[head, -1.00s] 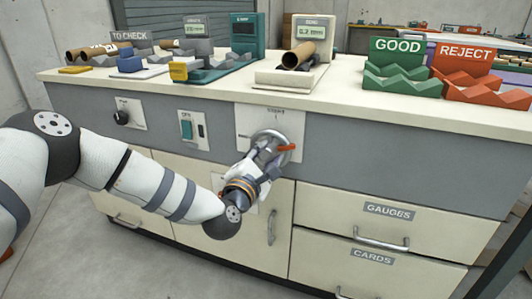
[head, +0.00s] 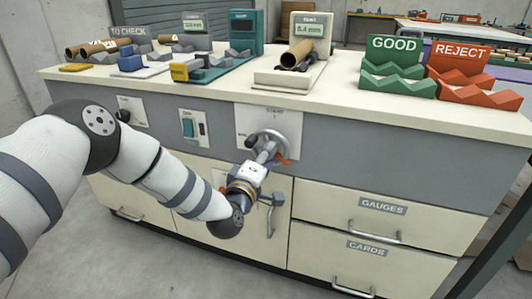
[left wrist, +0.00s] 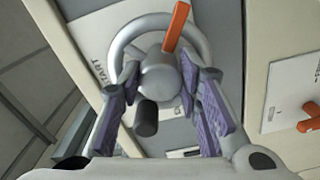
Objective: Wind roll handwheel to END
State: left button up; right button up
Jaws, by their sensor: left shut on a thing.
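The handwheel (head: 274,136), a grey ring with an orange pointer, is on the cabinet front under a START label. In the head view its pointer (head: 283,160) is at the lower right; in the left wrist view the pointer (left wrist: 176,27) is near the top. A dark knob (left wrist: 146,118) sits below the grey hub (left wrist: 160,76). My left gripper (head: 264,157) is at the wheel's centre. Its purple-padded fingers (left wrist: 165,85) are on either side of the hub and shut on it. Fingers partly hide the wheel. My right gripper is not in view.
A cardboard roll (head: 297,53) lies on the cream gauge below a small display (head: 309,30). Green GOOD (head: 393,85) and red REJECT (head: 470,93) racks stand on the right of the bench. A dial (head: 123,116) and switch (head: 187,128) sit left of the wheel. Drawers are below right.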

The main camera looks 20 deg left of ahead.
pick_arm(q)
jog(key=shift+a+m+p, duration=0.15)
jog(key=shift+m+p, duration=0.55)
jog(key=shift+m, duration=4)
jog(key=shift+a+m+p, duration=0.15)
jog(key=shift+m+p, duration=0.5)
jog(key=shift+m, duration=4.05)
jog(key=shift+a+m+p, duration=0.15)
jog(key=shift+m+p, duration=0.55)
jog(key=shift+m, duration=4)
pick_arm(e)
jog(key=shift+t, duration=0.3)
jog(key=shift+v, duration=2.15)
pick_arm(q)
jog(key=o, duration=1.1)
jog(key=shift+o, duration=0.2)
